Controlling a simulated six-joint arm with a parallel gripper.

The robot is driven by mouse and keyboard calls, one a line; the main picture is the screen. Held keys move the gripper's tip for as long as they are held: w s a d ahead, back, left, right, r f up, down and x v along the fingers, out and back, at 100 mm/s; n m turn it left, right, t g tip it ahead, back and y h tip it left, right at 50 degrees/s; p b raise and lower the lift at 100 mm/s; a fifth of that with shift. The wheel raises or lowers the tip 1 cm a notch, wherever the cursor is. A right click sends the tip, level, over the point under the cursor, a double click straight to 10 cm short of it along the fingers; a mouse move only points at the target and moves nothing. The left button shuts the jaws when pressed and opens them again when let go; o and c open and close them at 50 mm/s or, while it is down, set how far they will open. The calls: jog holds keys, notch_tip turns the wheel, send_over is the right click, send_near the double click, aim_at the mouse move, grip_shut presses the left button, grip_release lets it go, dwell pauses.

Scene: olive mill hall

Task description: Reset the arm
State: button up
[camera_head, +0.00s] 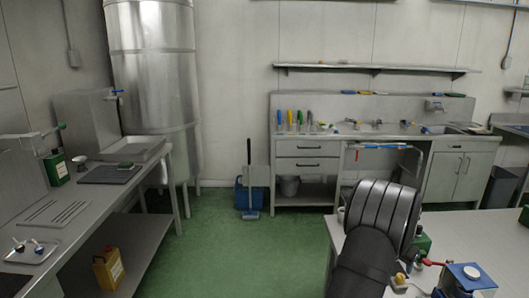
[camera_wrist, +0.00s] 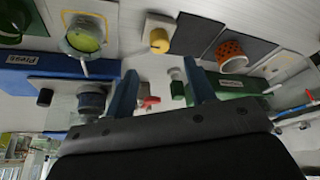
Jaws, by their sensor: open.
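My gripper (camera_wrist: 160,70) shows in the wrist view as two blue fingers spread apart. Nothing is seen held between them. A red-handled item (camera_wrist: 150,101) lies beyond the gap, and I cannot tell how far off it is. My dark arm rises over the near right table (camera_head: 470,250) in the head view and hides part of it. My fingers cannot be made out in that view.
The near table holds a blue box (camera_head: 466,278) with a white cap and a green container (camera_head: 422,243). The wrist view shows a green-filled glass (camera_wrist: 84,36), a yellow piece (camera_wrist: 159,40) and an orange cup (camera_wrist: 231,56). Green floor (camera_head: 250,245) is open between the tables.

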notch_tip(320, 180, up, 8)
jog(key=s+a+n+y, duration=0.1)
jog(key=s+n, duration=0.1)
jog(key=shift+s+a+r+n, duration=0.15)
jog(key=shift+s+r+n, duration=0.05)
jog(key=shift+r+n, duration=0.1)
dwell(0.4)
